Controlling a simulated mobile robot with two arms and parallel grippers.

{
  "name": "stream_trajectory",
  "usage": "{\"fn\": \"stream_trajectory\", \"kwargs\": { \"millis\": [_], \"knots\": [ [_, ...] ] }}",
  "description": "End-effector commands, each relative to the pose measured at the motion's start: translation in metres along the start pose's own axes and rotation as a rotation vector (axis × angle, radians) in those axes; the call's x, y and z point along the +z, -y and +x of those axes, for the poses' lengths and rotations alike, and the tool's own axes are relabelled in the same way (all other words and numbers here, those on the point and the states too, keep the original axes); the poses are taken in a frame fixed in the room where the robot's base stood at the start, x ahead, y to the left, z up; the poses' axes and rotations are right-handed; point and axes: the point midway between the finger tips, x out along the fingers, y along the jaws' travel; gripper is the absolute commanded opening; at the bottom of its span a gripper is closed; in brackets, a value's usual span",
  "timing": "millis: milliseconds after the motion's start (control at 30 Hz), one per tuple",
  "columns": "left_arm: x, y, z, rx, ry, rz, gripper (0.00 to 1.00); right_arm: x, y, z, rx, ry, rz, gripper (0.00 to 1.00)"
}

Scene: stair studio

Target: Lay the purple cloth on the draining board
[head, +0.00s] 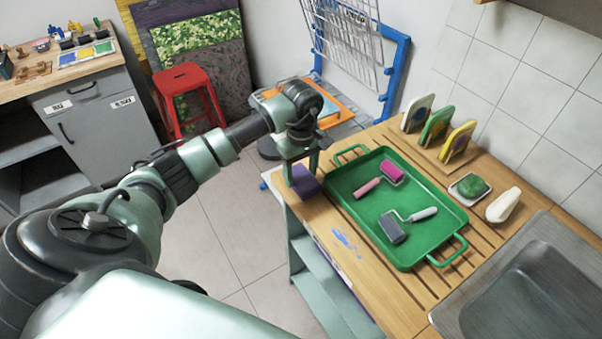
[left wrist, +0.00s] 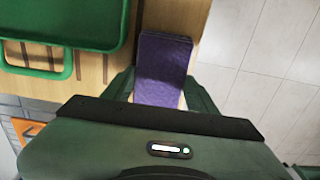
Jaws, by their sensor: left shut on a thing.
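The purple cloth (head: 304,183) is a small folded pad at the left edge of the wooden counter in the head view. My left gripper (head: 300,163) is shut on it from above. In the left wrist view the cloth (left wrist: 163,62) shows between the two fingers, with bare wood beside it and pale floor to its right. I cannot tell whether it touches the wood. The draining board (head: 405,289) is the grooved wooden top left of the sink. A green tray (head: 345,192) covers much of it. My right gripper is not in view.
The tray holds a pink roller (head: 392,173) and a grey roller (head: 392,229). Behind it stand several upright blocks (head: 437,125). A green scrubber (head: 469,187) and a white object (head: 503,205) lie near the sink (head: 535,270). Wood with a blue smear (head: 346,242) is open in front.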

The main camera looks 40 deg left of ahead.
Motion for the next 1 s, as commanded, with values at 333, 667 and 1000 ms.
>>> {"fn": "stream_trajectory", "kwargs": {
  "millis": [333,667,1000],
  "knots": [
    [0.000,0.000,0.013,0.001,-0.001,0.001,0.20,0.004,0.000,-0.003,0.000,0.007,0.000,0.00],
    [0.000,0.000,0.013,0.001,-0.001,0.001,0.79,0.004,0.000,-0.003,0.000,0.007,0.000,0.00],
    [-0.002,-0.001,-0.017,0.006,-0.005,0.001,0.79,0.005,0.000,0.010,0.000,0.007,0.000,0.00]
  ]
}}
